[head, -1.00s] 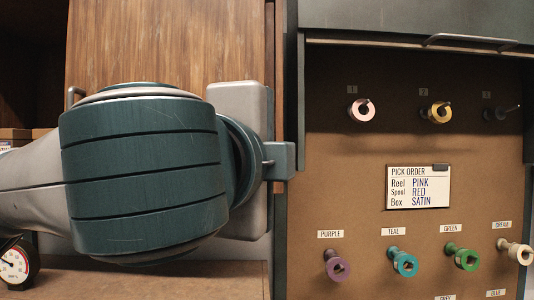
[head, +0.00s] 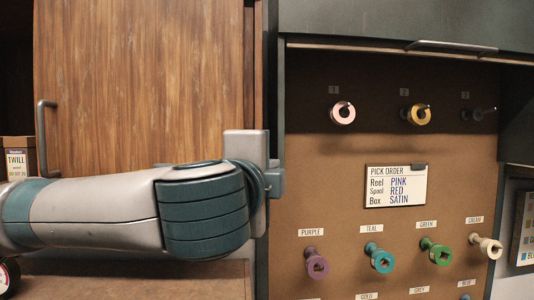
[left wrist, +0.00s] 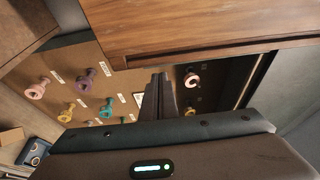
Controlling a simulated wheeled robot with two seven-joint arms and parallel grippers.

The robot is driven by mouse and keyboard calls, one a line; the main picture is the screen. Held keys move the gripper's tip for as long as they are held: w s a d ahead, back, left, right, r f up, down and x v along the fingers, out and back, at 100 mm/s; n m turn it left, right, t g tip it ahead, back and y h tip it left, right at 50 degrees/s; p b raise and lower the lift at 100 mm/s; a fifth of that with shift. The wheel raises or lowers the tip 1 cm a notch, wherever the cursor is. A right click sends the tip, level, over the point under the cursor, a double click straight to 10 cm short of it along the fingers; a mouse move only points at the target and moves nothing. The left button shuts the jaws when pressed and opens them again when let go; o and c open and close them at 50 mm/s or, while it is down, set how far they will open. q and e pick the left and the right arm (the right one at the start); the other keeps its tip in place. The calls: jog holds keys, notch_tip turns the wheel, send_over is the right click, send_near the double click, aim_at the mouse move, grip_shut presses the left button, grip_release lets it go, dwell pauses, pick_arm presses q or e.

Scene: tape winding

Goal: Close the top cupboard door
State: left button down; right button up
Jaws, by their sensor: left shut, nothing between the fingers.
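The wooden cupboard door (head: 145,90) fills the upper left of the head view, with an upright bar handle (head: 44,135) near its left edge. The dark cupboard inside (head: 14,100) shows left of that edge, so the door looks open. A wooden panel that looks like the door also shows in the left wrist view (left wrist: 200,25). My left gripper (head: 275,180) is shut and empty, beside the door's right end and in front of the board cabinet's side. Its fingers also show in the left wrist view (left wrist: 160,90), below the panel's edge. Whether they touch anything is unclear. My right gripper is not in view.
A brown board (head: 340,235) with several coloured reels on pegs and a pick-order card (head: 396,186) stands to the right. A dark panel with a bar handle (head: 450,46) is above it. A TWILL box (head: 17,163) sits at the far left.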

pick_arm(q)
jog(key=a+p, duration=0.1)
jog(key=a, duration=0.2)
jog(key=shift+s+a, duration=0.15)
jog(key=shift+a, duration=0.15)
jog(key=shift+d, duration=0.1)
